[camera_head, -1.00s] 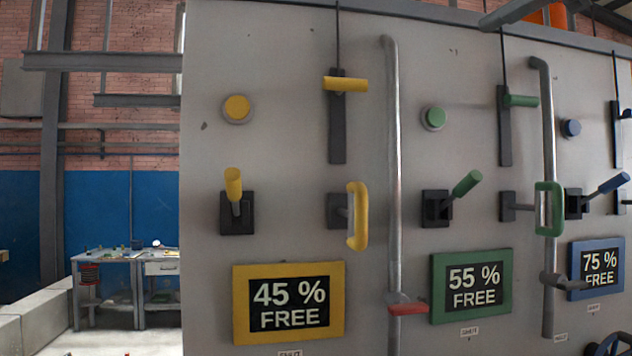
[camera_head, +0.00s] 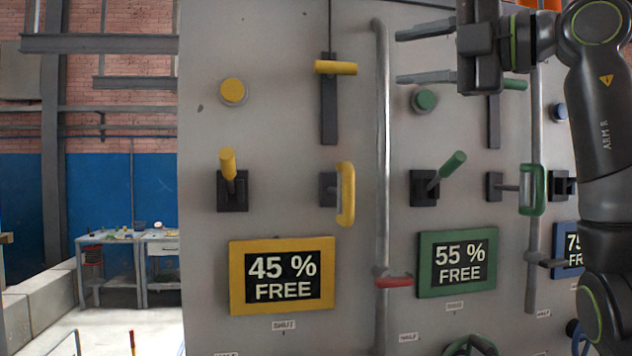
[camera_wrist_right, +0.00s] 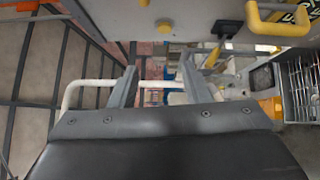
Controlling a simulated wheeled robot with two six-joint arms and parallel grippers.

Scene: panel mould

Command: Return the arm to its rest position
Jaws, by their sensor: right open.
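My right arm (camera_head: 603,130) comes in from the right edge in the head view. Its gripper (camera_head: 398,57) is open and empty, the two fingers apart and pointing left, in front of the panel above the green round button (camera_head: 425,99). The right wrist view also shows the open fingers (camera_wrist_right: 157,85) with nothing between them. My left gripper is in no frame.
The grey panel (camera_head: 285,120) carries a yellow lever (camera_head: 228,163), a yellow handle (camera_head: 346,194), a green lever (camera_head: 453,165) and a green handle (camera_head: 532,190). Signs read 45 % FREE (camera_head: 282,240) and 55 % FREE (camera_head: 457,231). A workbench (camera_head: 110,240) stands far left.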

